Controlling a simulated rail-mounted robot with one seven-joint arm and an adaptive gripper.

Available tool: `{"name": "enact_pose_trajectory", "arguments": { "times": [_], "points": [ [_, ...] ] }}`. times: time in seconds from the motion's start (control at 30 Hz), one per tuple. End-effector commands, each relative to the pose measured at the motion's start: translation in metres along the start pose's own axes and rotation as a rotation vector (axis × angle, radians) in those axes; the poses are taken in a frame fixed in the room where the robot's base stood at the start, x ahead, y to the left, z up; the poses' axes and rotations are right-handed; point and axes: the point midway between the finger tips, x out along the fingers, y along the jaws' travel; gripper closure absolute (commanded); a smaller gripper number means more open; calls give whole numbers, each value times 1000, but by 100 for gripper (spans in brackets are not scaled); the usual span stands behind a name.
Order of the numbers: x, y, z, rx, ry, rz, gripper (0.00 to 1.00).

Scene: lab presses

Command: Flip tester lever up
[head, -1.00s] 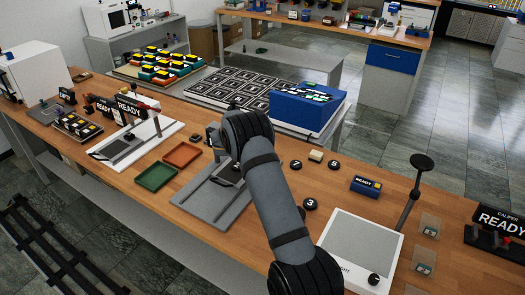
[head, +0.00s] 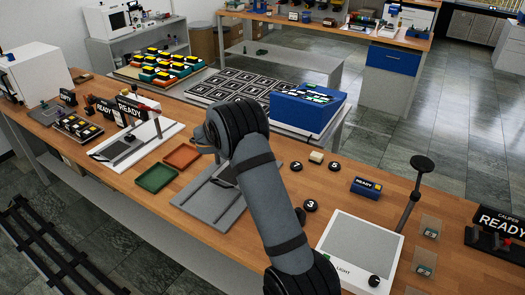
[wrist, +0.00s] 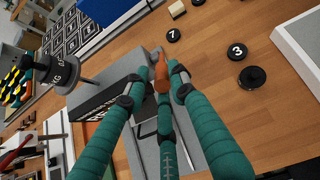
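The tester stands at mid-table, with its grey base plate (head: 232,212) in front; my arm hides most of its upper part in the head view. In the wrist view its grey body (wrist: 143,58) lies beyond my fingers, with a dark label panel at the left. An orange-brown lever-like part (wrist: 161,76) shows between my fingertips. A small orange bit (head: 207,149) also shows beside my arm's end in the head view. My gripper (wrist: 159,78) has teal fingers, apart on both sides of the orange part. Contact cannot be told.
Green (head: 157,177) and red (head: 182,156) trays lie left of the tester. Black numbered discs (head: 311,206) and a white scale-like unit (head: 362,250) stand to the right. A blue box (head: 308,106) is behind. A white-based press (head: 140,150) stands farther left.

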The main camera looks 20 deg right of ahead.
Motion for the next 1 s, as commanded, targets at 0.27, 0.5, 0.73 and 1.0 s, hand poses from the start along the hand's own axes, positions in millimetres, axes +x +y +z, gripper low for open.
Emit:
{"name": "enact_pose_trajectory", "arguments": {
  "times": [0.27,0.5,0.73,1.0],
  "points": [
    [-37,0,1,1,-2,1,75],
    [-41,0,1,0,-1,-1,75],
    [-38,0,1,0,-1,-1,75],
    [-1,-2,-1,-1,2,-4,75]
  ]
}}
